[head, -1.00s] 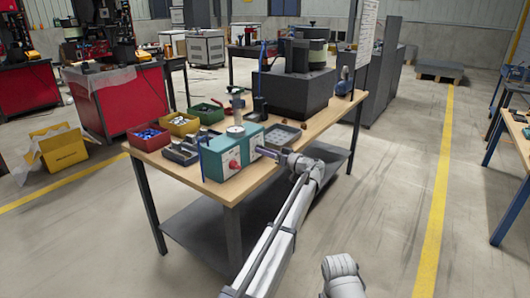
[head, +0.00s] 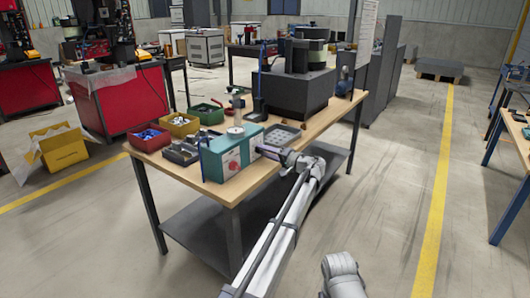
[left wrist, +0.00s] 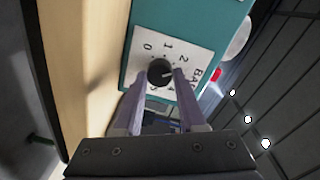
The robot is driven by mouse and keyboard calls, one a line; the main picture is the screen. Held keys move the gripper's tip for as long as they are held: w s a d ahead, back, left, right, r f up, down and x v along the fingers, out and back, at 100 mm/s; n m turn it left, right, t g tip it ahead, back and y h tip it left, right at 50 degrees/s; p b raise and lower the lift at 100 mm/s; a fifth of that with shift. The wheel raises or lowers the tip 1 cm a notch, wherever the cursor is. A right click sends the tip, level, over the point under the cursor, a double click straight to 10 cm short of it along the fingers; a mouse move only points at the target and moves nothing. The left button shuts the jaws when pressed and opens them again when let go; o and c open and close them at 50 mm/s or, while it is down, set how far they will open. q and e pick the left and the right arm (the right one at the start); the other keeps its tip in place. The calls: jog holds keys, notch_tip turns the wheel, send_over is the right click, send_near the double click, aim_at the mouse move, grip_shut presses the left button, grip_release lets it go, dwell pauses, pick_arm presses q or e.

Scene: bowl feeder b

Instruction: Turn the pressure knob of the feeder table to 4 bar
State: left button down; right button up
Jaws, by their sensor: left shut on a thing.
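The feeder's teal control box (head: 225,155) stands on the near end of the wooden table. Its white dial plate (left wrist: 148,45) shows in the left wrist view, with 0, 1, 2 and the letters BAR readable. The black pressure knob (left wrist: 159,72) sits at its middle, and a light mark on it points to the picture's right. Higher numbers are partly hidden by the knob and a finger. My left gripper (left wrist: 160,78) is shut on the knob, one finger on each side. In the head view, my left gripper (head: 272,154) meets the box's right side. My right gripper is out of view.
A round gauge (head: 235,130) sits on the box, and a red button (head: 233,166) is on its front. A grey tray (head: 281,135) lies behind my left gripper. Red (head: 149,138), yellow and green bins stand left. The floor right of the table is clear.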

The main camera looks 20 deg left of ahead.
pick_arm(q)
jog(key=m, duration=0.8)
jog(key=shift+f+g, duration=0.1)
jog(key=shift+g, duration=0.2)
jog(key=m, duration=0.4)
jog(key=shift+m+g, duration=0.3)
jog(key=shift+m, duration=1.6)
jog(key=shift+c, duration=2.4)
grip_release()
jog(key=shift+d, duration=0.1)
